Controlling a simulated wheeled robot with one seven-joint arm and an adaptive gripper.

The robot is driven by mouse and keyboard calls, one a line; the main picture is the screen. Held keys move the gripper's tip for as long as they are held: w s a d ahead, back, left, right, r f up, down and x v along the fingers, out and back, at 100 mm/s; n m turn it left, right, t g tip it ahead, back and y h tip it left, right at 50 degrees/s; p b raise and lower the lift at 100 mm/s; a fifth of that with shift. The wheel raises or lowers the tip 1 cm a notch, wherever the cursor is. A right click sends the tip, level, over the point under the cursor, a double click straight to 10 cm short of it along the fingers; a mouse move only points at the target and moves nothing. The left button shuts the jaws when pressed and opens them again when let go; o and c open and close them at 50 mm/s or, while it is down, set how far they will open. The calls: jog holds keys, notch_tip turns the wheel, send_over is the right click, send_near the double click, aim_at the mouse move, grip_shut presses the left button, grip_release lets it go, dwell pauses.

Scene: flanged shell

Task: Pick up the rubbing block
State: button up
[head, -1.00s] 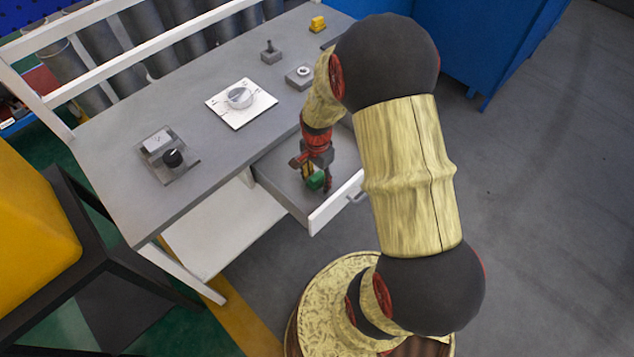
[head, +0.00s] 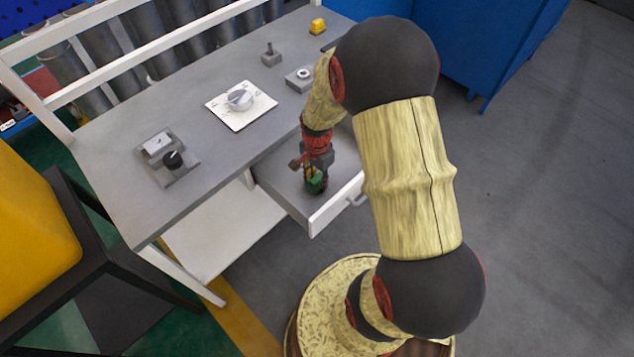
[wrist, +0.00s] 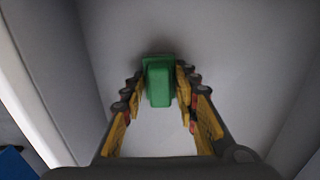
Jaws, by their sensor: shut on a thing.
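The rubbing block appears to be the green block (wrist: 158,84), which stands out against the grey drawer floor in the wrist view. In the head view the green block (head: 315,181) is partly covered by my fingers. My gripper (wrist: 160,88) is shut on it, with a finger touching each side. In the head view my gripper (head: 317,182) points down inside the open drawer (head: 285,190). I cannot tell whether the block still rests on the drawer floor.
The grey tabletop (head: 205,125) above carries a white dial plate (head: 262,108), a black-knobbed fixture (head: 172,160), small grey blocks and a yellow piece (head: 317,26). A yellow chair (head: 35,220) stands at left.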

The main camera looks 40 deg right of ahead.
aim_at(317, 178)
notch_tip(317, 178, up, 10)
jog(key=p, duration=0.4)
dwell(0.3)
jog(key=o, duration=0.7)
jog(key=shift+c, duration=0.2)
jog(key=c, duration=0.5)
